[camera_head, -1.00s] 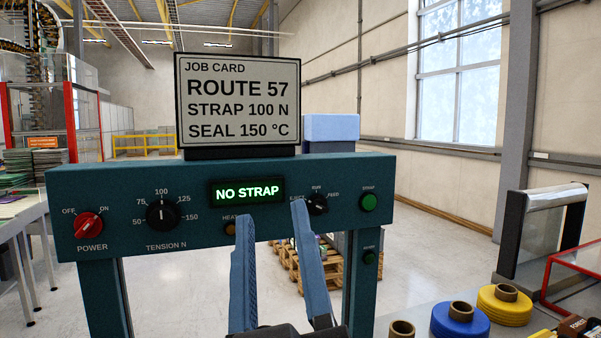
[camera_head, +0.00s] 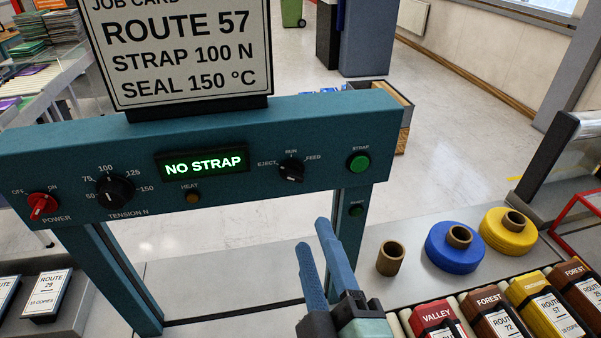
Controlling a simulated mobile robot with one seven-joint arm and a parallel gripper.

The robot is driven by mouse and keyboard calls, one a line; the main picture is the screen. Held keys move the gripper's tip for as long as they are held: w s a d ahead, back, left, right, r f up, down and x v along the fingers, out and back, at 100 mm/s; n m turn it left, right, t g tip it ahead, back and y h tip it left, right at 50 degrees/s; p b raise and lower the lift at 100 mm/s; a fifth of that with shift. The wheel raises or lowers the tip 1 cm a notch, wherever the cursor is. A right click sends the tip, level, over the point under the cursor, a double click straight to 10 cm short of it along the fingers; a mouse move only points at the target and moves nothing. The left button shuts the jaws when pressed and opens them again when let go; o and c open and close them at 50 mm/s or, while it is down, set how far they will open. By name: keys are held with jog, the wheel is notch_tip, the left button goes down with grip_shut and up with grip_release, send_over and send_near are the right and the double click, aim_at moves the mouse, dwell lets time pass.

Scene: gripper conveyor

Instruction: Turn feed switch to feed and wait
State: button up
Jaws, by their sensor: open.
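The feed switch (camera_head: 292,169) is a black rotary knob on the right half of the teal control panel (camera_head: 120,143). Its labels read EJECT at left, RUN on top and FEED at right; I cannot tell surely which one its pointer faces. The display (camera_head: 202,163) reads NO STRAP in green. My gripper (camera_head: 314,236) has two blue fingers, open and empty. It is below and slightly right of the feed switch in the picture, apart from it, near the panel's right post.
The red power knob (camera_head: 42,206), tension knob (camera_head: 115,191), heat button (camera_head: 193,196) and green strap button (camera_head: 358,162) share the panel. A job card (camera_head: 185,55) stands above it. A blue spool (camera_head: 453,250), a yellow spool (camera_head: 507,234) and labelled bundles (camera_head: 437,320) lie at right.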

aim_at(295, 180)
jog(key=w, duration=0.3)
jog(key=w+a+p, duration=0.1)
jog(key=w, duration=0.3)
jog(key=w+a+p, duration=0.1)
jog(key=w, duration=0.3)
jog(key=shift+r, duration=0.1)
jog(key=shift+w+a+p, duration=0.2)
jog(key=shift+w+p, duration=0.15)
jog(key=shift+w, duration=0.15)
grip_shut()
